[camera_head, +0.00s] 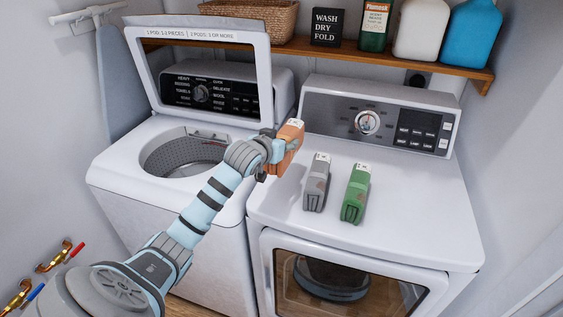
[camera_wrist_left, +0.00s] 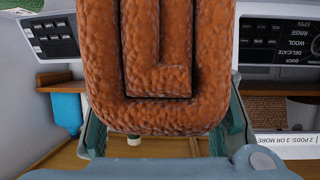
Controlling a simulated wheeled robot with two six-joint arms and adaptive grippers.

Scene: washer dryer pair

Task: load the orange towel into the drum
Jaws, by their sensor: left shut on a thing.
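The folded orange towel (camera_head: 290,147) is held up above the left edge of the dryer top, close to the gap between the two machines. My left gripper (camera_head: 272,152) is shut on the orange towel. In the left wrist view the towel (camera_wrist_left: 158,65) fills the middle between the fingers. The washer on the left has its lid (camera_head: 203,87) raised. My right gripper is not in view.
A grey towel (camera_head: 317,184) and a green towel (camera_head: 356,194) stand on the dryer top (camera_head: 420,215). The wooden shelf (camera_head: 420,64) behind holds a basket (camera_head: 250,16), a sign (camera_head: 327,26) and several bottles. The dryer's front right top is clear.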

